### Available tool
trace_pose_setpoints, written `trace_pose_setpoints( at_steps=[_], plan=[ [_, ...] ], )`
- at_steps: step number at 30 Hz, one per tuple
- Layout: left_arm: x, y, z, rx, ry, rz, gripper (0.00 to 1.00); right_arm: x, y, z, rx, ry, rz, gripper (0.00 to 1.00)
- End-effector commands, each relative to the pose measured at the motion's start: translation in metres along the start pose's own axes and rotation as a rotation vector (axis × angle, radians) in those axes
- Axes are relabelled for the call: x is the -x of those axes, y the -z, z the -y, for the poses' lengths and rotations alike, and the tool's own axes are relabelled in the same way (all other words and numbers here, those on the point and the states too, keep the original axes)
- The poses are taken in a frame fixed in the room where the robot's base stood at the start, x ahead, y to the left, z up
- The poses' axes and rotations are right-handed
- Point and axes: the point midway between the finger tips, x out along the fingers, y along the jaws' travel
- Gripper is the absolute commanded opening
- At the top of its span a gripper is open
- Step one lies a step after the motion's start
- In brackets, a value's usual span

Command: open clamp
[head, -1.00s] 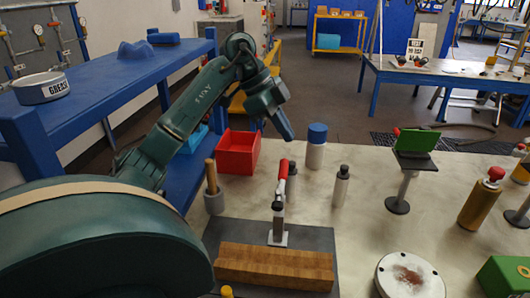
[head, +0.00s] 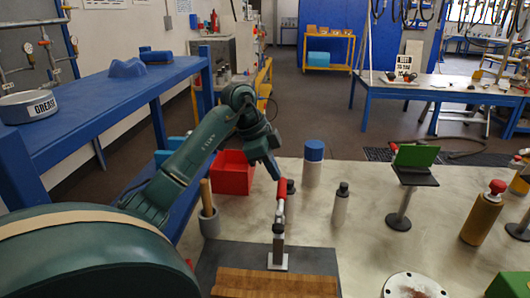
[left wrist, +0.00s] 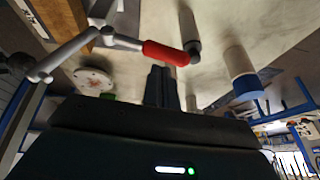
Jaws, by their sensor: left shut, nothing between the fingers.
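The clamp has a red handle (head: 281,205) that stands up nearly vertical above a grey metal body (head: 278,245). It is mounted on a dark plate beside a wooden block (head: 275,284). My left gripper (head: 275,175) is shut and empty, pointing down at the top of the red handle. In the left wrist view the shut fingers (left wrist: 161,72) end close beside the red handle (left wrist: 166,53); I cannot tell if they touch it. The clamp's metal linkage (left wrist: 75,45) shows at the upper left there. My right gripper is not in view.
Behind the clamp stand a blue-capped cylinder (head: 313,165) and a black-capped bottle (head: 341,204). A red bin (head: 234,173) and a grey mortar with pestle (head: 209,220) are to its left. A green device on a stand (head: 415,160) is to the right. The bench between is clear.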

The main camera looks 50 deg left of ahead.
Motion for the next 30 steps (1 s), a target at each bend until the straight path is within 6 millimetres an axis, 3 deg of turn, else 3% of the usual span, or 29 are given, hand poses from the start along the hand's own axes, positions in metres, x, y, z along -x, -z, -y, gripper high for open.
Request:
trace_pose_setpoints(
  at_steps=[6,20,30],
  plan=[
    [-0.023,-0.003,0.004,0.001,-0.001,-0.001,0.0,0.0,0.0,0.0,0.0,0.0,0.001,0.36],
    [-0.028,-0.004,0.005,0.0,0.0,0.001,0.0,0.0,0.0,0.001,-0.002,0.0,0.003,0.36],
    [-0.046,-0.01,0.011,0.001,-0.002,0.002,0.0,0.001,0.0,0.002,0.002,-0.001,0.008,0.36]
  ],
)
